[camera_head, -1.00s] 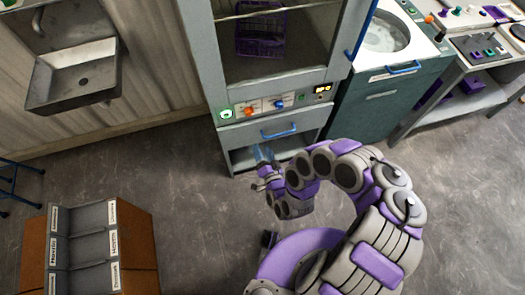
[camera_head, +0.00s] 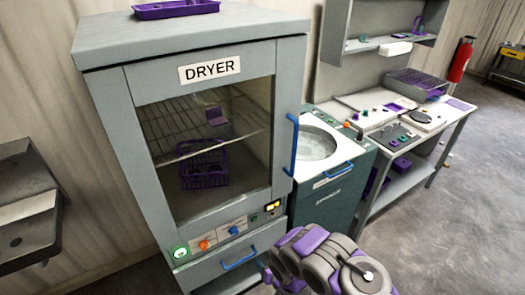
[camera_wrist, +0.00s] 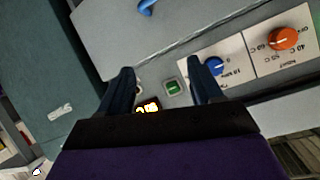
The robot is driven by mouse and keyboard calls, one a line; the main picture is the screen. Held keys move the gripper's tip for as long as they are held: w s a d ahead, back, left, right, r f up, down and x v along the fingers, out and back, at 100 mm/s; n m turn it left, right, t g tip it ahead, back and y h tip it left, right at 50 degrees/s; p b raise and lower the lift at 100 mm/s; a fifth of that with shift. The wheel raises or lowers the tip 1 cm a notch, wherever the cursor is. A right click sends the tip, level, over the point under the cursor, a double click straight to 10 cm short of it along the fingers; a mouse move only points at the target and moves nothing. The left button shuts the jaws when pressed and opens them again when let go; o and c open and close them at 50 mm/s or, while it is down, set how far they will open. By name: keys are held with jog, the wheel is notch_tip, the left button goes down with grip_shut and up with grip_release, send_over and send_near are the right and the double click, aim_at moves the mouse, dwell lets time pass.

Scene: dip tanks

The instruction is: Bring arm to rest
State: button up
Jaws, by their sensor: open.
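My arm (camera_head: 322,262) shows at the bottom of the head view, in front of the dryer; its gripper end is out of that view. In the wrist view my gripper (camera_wrist: 163,82) has its two dark fingers apart with nothing held between them. Beyond the fingers is the dryer's control panel, seen upside down, with a green button (camera_wrist: 172,87), a blue knob (camera_wrist: 215,67), an orange knob (camera_wrist: 284,38) and a small lit display (camera_wrist: 148,106). I cannot tell how far the fingertips are from the panel.
The grey dryer (camera_head: 110,125) has its glass door shut, with a purple basket (camera_head: 204,168) inside. A teal spinner unit (camera_head: 335,195) stands to its right. A workbench (camera_head: 440,120) with purple items is farther right. A sink (camera_head: 25,205) is at the left. Open floor (camera_head: 450,225) lies at right.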

jog(key=w+d+r+m+g+h, duration=0.15)
jog(key=d+r+h, duration=0.25)
jog(key=d+r, duration=0.55)
jog(key=w+d+r+g+h, duration=0.2)
jog(key=w+d+r+h, duration=0.15)
jog(key=d+r, duration=0.6)
jog(key=s+d+r+m+g+h, duration=0.25)
jog(key=s+d+r, duration=0.35)
jog(key=s+r, duration=0.3)
jog(key=s+a+r+g+y, duration=0.1)
jog(key=s+a+r, duration=0.3)
jog(key=s, duration=0.7)
jog(key=s+a+r+n+g+y, duration=0.1)
jog(key=s+a+r+g+y, duration=0.1)
jog(key=s+r, duration=0.5)
jog(key=s+a+r+n+g+y, duration=0.1)
jog(key=s+a+r+g, duration=0.3)
jog(key=s, duration=1.3)
notch_tip(320, 180, up, 3)
jog(key=a, duration=0.2)
jog(key=shift+a+f, duration=0.2)
jog(key=shift+a, duration=0.15)
